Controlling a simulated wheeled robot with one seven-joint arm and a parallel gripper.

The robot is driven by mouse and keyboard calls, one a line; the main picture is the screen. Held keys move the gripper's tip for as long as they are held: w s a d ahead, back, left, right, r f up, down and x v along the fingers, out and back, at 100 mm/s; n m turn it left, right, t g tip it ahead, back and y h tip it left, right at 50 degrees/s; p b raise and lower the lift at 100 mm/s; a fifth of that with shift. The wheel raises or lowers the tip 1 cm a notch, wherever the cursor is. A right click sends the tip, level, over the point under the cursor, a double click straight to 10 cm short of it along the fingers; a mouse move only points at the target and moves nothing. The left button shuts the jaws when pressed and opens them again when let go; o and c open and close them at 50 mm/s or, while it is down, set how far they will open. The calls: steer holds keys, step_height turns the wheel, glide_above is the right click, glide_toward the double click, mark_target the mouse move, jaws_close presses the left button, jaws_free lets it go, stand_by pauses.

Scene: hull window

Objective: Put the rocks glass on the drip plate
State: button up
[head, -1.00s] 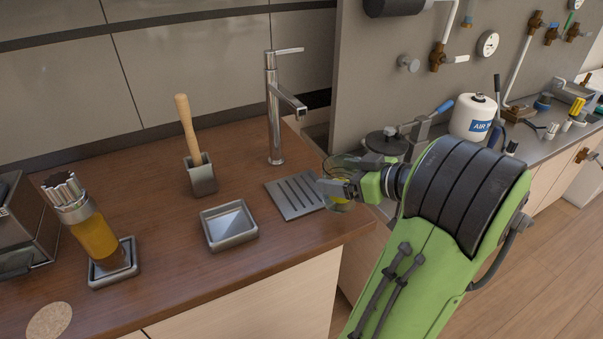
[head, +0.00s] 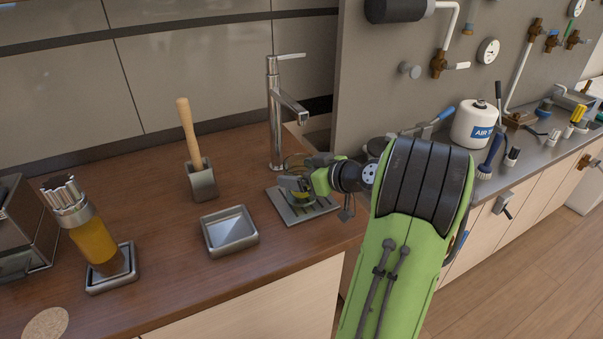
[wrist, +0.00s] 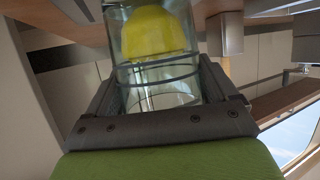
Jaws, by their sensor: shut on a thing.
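The rocks glass (wrist: 165,75) is clear, with something yellow inside, and fills the middle of the wrist view. My gripper (head: 303,188) is shut on it, one finger on each side of the glass in the wrist view. In the head view my gripper is over the drip plate (head: 288,213), a grey slotted plate on the wooden counter beside the tap. The glass is mostly hidden there behind my gripper. I cannot tell whether its base touches the plate.
A chrome tap (head: 276,120) stands just behind the plate. A square metal tray (head: 230,243) lies to its left, with a wooden-handled tool in a metal holder (head: 202,182) behind. An amber bottle (head: 92,245) stands further left. The counter's right edge is close to the plate.

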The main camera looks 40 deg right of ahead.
steer(key=o, duration=1)
steer(key=shift+f, duration=0.1)
steer(key=shift+s+d+r, duration=0.1)
steer(key=shift+s+r, duration=0.15)
steer(key=shift+r, duration=0.1)
steer(key=p+v, duration=0.1)
steer(key=v, duration=1)
steer(key=shift+s+p, duration=0.15)
steer(key=shift+p, duration=0.15)
